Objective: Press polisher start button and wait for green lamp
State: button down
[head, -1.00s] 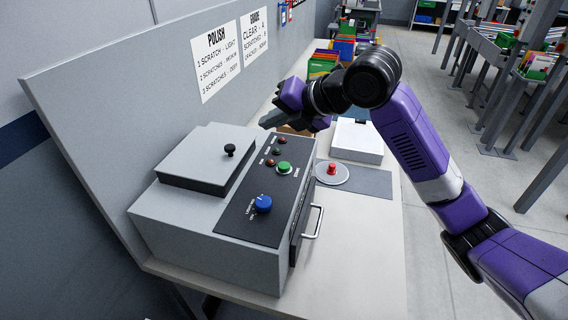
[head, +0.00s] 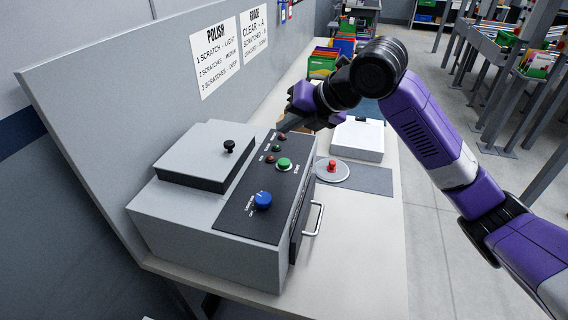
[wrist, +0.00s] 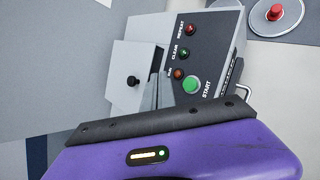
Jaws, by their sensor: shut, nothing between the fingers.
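The polisher (head: 215,245) is a grey box on the bench with a dark sloped control panel. Its green START button (head: 284,164) sits on the panel, and it also shows in the wrist view (wrist: 191,86). Beside it are small lamps: the green CLEAR lamp (wrist: 183,54), the red REPEAT lamp (wrist: 190,30) and an orange-brown lamp (wrist: 178,73). The CLEAR lamp looks dark green; I cannot tell that it is lit. A blue knob (head: 263,201) is nearer. My gripper (head: 284,128) is shut and empty, above the panel's far end, apart from the button.
A lid with a black knob (head: 229,146) tops the polisher. A front handle (head: 314,218) sticks out. A red button on a round grey base (head: 331,172) and a white box (head: 357,140) stand to the right. Posters (head: 215,58) hang on the back panel.

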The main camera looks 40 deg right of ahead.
jog(key=b, duration=0.4)
send_over(281, 160)
jog(key=s, duration=0.2)
jog(key=f, duration=0.6)
jog(key=shift+w+d, duration=0.1)
jog(key=shift+d, duration=0.1)
jog(key=shift+f, duration=0.4)
dwell(0.7)
jog(key=shift+f+b, duration=0.4)
jog(key=shift+b, duration=0.3)
jog(key=shift+f+b, duration=0.85)
dwell(0.7)
jog(key=shift+r, duration=0.15)
dwell(0.3)
jog(key=shift+r+p, duration=0.7)
jog(key=shift+r, duration=0.45)
jog(key=shift+r+p, duration=1.45)
jog(key=shift+r, duration=1.05)
